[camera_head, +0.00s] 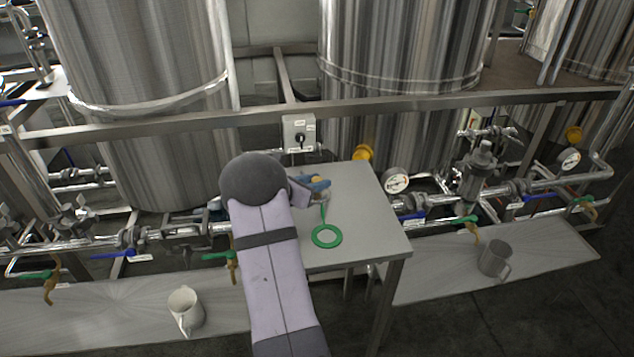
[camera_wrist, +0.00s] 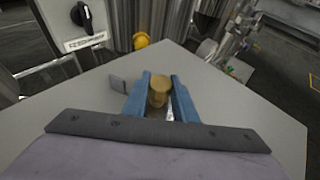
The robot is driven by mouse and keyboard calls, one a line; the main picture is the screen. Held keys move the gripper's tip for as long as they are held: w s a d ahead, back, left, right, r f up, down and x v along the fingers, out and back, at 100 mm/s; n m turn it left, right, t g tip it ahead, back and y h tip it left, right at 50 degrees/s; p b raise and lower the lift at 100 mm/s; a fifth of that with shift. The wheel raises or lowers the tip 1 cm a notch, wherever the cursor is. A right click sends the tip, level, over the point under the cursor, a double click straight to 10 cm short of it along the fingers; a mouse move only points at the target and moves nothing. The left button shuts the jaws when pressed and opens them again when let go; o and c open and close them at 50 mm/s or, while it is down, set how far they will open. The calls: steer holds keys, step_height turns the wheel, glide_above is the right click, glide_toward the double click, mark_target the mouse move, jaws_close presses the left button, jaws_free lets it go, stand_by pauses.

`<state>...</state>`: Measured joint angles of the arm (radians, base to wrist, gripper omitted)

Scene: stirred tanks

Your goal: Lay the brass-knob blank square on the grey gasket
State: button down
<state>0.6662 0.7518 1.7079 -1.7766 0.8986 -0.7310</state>
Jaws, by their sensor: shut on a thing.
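My gripper (camera_head: 318,186) is over the back part of the small steel table. In the wrist view its blue fingers (camera_wrist: 158,82) are shut on the brass knob (camera_wrist: 158,94) of the blank. The knob also shows as a small tan spot in the head view (camera_head: 317,178). The blank's plate is mostly hidden under the fingers, so I cannot tell its height or angle. A small grey flat piece (camera_wrist: 118,83) shows left of the fingers in the wrist view. It may be part of the grey gasket; the rest is hidden.
A green ring with a thin handle (camera_head: 327,244) lies on the steel table (camera_head: 375,225), in front of my gripper. A switch box (camera_head: 299,132), yellow knob (camera_head: 362,153) and gauge (camera_head: 396,180) stand behind and beside the table. Mugs (camera_head: 186,311) (camera_head: 495,259) stand on lower benches.

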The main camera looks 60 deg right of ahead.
steer(key=c, duration=1.4)
jaws_free()
steer(key=shift+o, duration=0.2)
steer(key=shift+b+v, duration=0.6)
steer(key=shift+v, duration=3.05)
steer(key=shift+r, duration=0.1)
step_height(320, 180, up, 7)
steer(key=p, duration=0.5)
